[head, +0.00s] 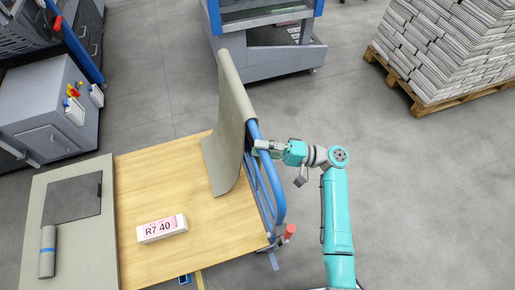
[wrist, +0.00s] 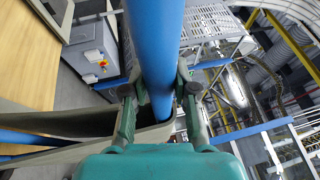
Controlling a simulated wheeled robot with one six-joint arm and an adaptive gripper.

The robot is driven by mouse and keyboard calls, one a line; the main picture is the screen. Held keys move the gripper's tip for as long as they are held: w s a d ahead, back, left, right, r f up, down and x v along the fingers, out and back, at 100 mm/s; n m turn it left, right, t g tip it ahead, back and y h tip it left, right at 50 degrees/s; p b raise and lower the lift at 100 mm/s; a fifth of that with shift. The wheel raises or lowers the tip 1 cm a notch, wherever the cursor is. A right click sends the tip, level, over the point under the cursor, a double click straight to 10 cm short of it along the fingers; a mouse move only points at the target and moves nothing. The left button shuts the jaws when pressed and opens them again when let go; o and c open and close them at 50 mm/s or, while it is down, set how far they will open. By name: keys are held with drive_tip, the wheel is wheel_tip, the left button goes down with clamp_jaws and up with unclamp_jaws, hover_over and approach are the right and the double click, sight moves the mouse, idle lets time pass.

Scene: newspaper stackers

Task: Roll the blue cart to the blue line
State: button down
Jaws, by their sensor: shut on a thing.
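The blue cart has a wooden deck (head: 135,200) and a blue tubular handle (head: 277,192) at its right end. My gripper (head: 264,147) is shut on the upper part of this handle, with my arm coming from the right. In the wrist view, the fingers of my gripper (wrist: 158,100) sit on both sides of the blue tube (wrist: 155,40). The cart's wheels are mostly hidden under the deck.
A grey sheet (head: 230,110) hangs over the handle. Machines (head: 55,115) stand left and behind. A paper-laden pallet (head: 425,97) stands back right. The right floor is clear.

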drive_tip(key=shift+f, duration=0.1)
drive_tip(key=c, duration=0.9)
unclamp_jaws()
drive_tip(key=shift+d, duration=0.1)
drive_tip(key=v, duration=1.2)
